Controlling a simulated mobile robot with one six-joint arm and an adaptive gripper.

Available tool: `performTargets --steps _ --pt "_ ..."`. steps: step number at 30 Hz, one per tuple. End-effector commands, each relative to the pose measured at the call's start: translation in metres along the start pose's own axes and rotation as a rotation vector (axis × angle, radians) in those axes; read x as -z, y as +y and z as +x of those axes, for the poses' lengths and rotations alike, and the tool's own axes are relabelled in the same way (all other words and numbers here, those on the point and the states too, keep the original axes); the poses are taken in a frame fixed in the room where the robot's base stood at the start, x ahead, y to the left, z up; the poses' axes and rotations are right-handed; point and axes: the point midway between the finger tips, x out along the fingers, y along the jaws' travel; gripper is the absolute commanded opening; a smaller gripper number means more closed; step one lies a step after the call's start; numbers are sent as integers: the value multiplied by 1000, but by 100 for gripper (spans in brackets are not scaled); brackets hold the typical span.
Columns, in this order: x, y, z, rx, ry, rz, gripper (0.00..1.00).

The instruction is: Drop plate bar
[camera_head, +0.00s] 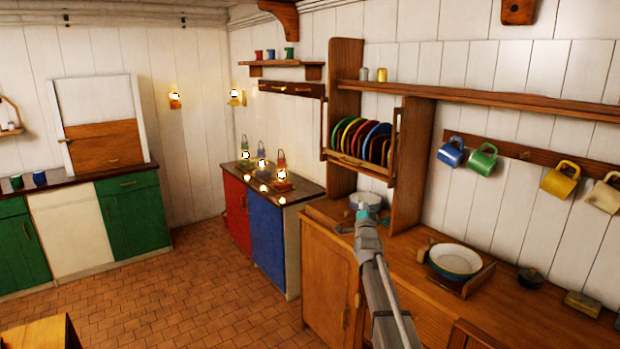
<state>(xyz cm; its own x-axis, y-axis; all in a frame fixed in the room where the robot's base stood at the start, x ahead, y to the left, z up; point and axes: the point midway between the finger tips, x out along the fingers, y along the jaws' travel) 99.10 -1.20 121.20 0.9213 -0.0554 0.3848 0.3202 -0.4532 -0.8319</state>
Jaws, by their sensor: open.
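A wooden plate rack (409,160) hangs on the right wall, with several coloured plates (352,135) standing on edge in it. A wooden plate bar (358,163) runs across the rack's front, in front of the plates' lower edges. Upright wooden pieces show at both ends of the rack's front. My gripper (366,212) is below the bar, over the wooden counter, and looks apart from it. It is open, with nothing seen in it. My arm comes up from the bottom, and the fingers are small and hard to make out.
A pale bowl (364,198) stands on the counter behind my gripper. A white dish (455,261) sits in a wooden holder to the right. Lit lamps (281,175) stand on the red and blue cabinet. Mugs (482,161) hang at right. The tiled floor at left is mostly clear.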

Motion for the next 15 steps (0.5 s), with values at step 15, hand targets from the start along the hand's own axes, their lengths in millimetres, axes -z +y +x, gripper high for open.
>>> performTargets --steps 15 --pt "-14 20 -33 -158 -123 -113 54"
